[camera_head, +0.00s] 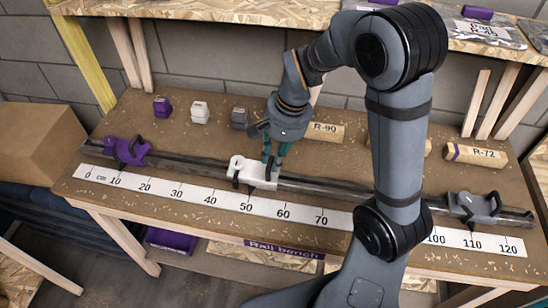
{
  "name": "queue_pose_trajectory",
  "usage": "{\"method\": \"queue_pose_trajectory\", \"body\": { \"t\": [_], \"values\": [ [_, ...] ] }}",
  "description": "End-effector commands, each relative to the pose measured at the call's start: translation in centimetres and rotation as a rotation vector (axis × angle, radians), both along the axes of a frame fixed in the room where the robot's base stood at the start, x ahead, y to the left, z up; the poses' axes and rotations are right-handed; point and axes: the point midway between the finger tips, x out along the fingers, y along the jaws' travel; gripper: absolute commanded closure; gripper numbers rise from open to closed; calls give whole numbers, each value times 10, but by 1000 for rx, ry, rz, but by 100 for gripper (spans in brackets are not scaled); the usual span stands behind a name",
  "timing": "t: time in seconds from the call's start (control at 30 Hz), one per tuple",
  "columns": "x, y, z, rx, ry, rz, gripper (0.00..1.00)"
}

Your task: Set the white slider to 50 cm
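The white slider (259,175) sits on the dark rail (335,188), left of the middle of the bench. It stands just behind the 50 mark of the white cm scale (210,197); its exact reading is too small to tell.
A purple slider (123,151) sits on the rail near 10, and a grey slider (474,207) near 110. Purple, white and grey blocks (200,111) stand behind the rail. Labelled wooden pieces (475,154) lie at the back. My arm crosses the rail's right half. An upper shelf (225,11) overhangs the back.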

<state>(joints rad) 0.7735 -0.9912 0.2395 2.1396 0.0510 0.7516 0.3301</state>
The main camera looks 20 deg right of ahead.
Motion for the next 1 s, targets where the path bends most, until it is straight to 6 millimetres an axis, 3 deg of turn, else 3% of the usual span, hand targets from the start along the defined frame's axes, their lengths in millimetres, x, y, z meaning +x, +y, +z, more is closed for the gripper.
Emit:
{"method": "queue_pose_trajectory", "body": {
  "t": [0.3, 0.63, 0.77, 1.0],
  "values": [
    [0, 0, 0, 0, 0, -2, 63],
    [0, -1, 5, 2, 0, -4, 63],
    [-1, -4, 21, 2, -5, -6, 63],
    [-5, -13, 72, 1, -8, -4, 63]
  ]
}}
